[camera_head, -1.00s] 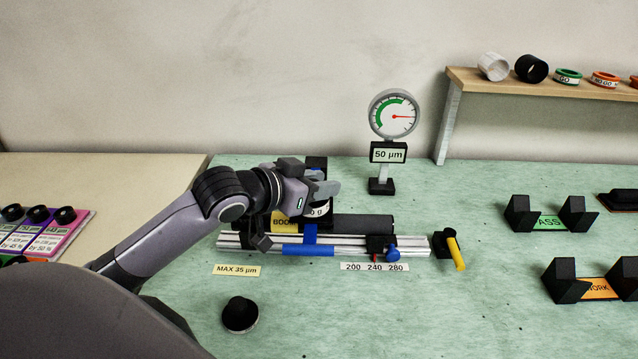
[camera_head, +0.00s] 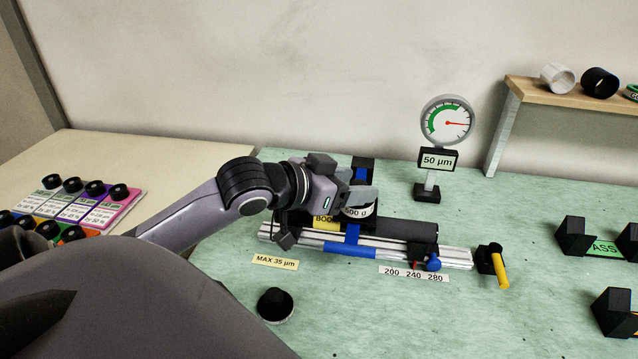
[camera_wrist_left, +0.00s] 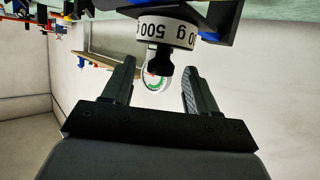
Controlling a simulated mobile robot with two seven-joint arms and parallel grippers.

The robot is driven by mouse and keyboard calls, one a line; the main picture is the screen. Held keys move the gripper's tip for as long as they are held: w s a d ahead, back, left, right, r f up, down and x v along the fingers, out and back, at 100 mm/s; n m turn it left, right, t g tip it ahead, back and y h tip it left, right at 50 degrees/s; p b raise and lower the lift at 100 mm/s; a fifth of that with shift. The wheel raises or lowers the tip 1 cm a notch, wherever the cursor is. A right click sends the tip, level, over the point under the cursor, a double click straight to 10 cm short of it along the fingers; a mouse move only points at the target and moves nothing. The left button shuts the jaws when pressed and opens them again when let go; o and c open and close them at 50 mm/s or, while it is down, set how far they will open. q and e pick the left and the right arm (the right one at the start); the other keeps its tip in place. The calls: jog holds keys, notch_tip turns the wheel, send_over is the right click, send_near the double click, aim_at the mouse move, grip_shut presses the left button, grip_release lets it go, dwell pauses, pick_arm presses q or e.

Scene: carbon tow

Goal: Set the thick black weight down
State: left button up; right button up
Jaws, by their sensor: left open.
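A weight with a white band marked 500 g (camera_head: 357,212) sits on the blue-and-black carriage of the rail fixture (camera_head: 353,234). In the wrist view, which is upside down, the weight (camera_wrist_left: 165,27) shows its band and a black knob (camera_wrist_left: 160,62). My left gripper (camera_head: 367,195) is open at the weight. In the wrist view its fingertips (camera_wrist_left: 157,68) stand apart on either side of the knob, with gaps visible. A second round black-topped piece (camera_head: 275,304) stands alone on the green bench. My right gripper is not in view.
A dial gauge (camera_head: 447,124) on a 50 µm stand is behind the rail. A yellow-handled crank (camera_head: 499,269) is at the rail's right end. Black cradles (camera_head: 575,238) stand at the right. A shelf (camera_head: 570,93) holds rings. The front bench is mostly clear.

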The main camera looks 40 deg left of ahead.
pick_arm(q)
jog(key=p+v, duration=0.4)
jog(key=v, duration=0.4)
jog(key=shift+p, duration=0.3)
jog(key=shift+s+a, duration=0.1)
jog(key=shift+s, duration=0.05)
dwell(0.4)
